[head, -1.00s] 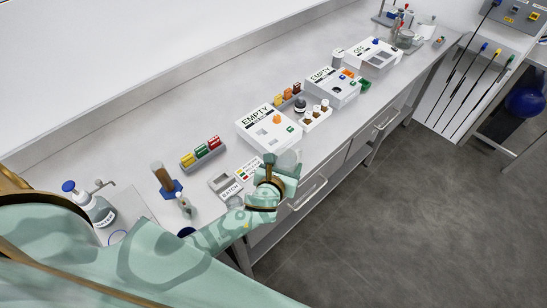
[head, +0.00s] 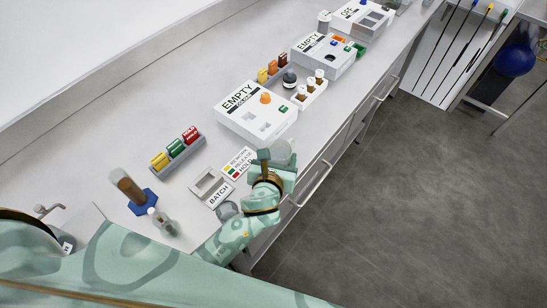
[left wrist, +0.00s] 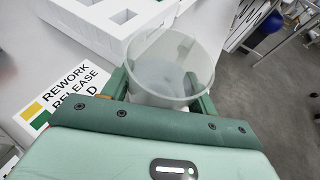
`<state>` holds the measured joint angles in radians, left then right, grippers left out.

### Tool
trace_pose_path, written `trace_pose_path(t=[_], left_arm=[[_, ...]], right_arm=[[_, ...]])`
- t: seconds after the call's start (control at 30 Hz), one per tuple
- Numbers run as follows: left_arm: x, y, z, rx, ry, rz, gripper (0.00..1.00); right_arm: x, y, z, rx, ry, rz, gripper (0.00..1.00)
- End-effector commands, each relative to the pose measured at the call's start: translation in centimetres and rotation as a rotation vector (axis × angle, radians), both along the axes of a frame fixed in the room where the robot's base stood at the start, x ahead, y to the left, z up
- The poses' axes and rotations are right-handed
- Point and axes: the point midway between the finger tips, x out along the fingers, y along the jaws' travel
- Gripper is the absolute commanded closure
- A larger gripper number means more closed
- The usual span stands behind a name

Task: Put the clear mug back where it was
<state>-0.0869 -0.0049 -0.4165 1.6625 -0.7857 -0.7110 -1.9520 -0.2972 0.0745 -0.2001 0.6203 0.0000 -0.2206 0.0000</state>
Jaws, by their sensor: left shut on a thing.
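The clear mug (left wrist: 172,62) is between the fingers of my left gripper in the left wrist view, its open rim facing the camera. In the head view, my left gripper (head: 279,160) is shut on the mug (head: 283,149), at the front edge of the bench beside the rework/release/hold card (head: 239,162). The card also shows in the left wrist view (left wrist: 65,92). I cannot tell whether the mug touches the bench. My right gripper is not in view.
A white box marked EMPTY (head: 256,112) stands behind the gripper. A BATCH tray (head: 211,187), a rack of coloured blocks (head: 176,151), a brown cylinder on a blue base (head: 132,190) and a small bottle (head: 161,221) are to the left. The bench's back strip is clear.

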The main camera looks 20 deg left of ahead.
Motion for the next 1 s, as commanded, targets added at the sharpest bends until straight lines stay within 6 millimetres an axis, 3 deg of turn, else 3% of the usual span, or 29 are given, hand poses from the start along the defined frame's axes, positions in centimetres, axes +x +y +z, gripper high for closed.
trace_pose_path(t=[0.1,0.3,0.33,0.4,0.73,1.0], left_arm=[[-0.1,0.0,0.2,-0.001,0.002,-0.001,0.66],[-0.1,0.0,-0.2,-0.001,0.002,-0.001,0.66],[-0.1,0.0,-0.2,-0.002,0.003,-0.001,0.33],[-0.1,0.0,-0.2,-0.002,0.003,-0.001,0.2],[-0.1,0.0,0.4,-0.001,0.001,0.0,0.2],[-5.2,-0.5,2.5,-0.002,0.004,-0.001,0.2]], right_arm=[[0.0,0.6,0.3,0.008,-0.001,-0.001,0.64],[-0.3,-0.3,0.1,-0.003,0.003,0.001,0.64],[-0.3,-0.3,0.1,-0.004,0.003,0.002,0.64],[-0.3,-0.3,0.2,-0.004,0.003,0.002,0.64],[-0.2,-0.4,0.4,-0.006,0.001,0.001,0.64],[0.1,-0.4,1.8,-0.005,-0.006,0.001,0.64]])
